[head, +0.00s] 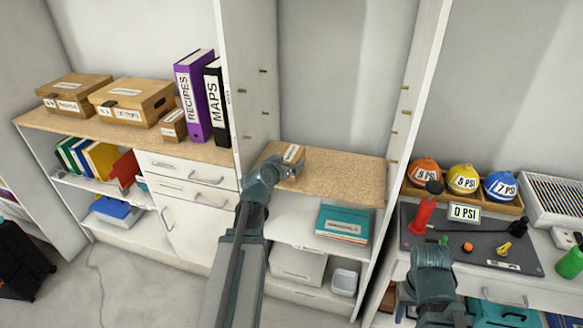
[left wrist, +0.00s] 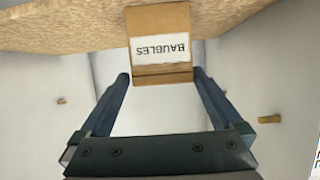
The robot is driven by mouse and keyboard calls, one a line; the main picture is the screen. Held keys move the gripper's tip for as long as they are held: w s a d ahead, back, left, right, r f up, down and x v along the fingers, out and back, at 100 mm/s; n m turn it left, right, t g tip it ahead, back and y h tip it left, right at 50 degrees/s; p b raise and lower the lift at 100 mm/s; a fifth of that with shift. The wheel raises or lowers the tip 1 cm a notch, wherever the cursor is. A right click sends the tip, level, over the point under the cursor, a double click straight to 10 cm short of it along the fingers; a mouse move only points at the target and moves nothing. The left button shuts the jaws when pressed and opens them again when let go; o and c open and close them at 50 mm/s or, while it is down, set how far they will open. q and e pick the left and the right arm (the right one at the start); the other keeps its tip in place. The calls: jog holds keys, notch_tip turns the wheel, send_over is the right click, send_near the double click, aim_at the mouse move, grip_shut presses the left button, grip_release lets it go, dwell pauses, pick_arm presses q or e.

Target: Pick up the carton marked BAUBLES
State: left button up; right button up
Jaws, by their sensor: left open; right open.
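The carton marked BAUBLES (left wrist: 160,20) is a small brown cardboard box with a white label, upside down in the left wrist view. It stands at the edge of a wooden shelf board. In the head view the carton (head: 292,154) sits on the middle shelf, partly hidden by my left gripper (head: 282,168). In the left wrist view my left gripper (left wrist: 162,82) is open, with its two fingers toward the carton's lower left and right sides. I cannot tell whether they touch it. My right gripper (head: 432,245) is at the lower right, in front of the desk, with its fingertips hard to make out.
The wooden shelf board (head: 345,175) is bare to the carton's right. Upright panels (head: 245,75) flank it. Below lies a teal stack (head: 342,222). At left stand cardboard boxes (head: 130,100), a purple RECIPES binder (head: 193,100) and a black MAPS binder (head: 216,105).

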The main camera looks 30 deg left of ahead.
aim_at(293, 155)
pick_arm(q)
jog(key=shift+b+x, duration=1.05)
jog(key=shift+x, duration=2.9)
jog(key=shift+s+a+r, duration=0.1)
jog(key=shift+a+r, duration=0.05)
jog(key=shift+r, duration=0.05)
jog(key=c, duration=1.5)
jog(key=shift+r, duration=0.1)
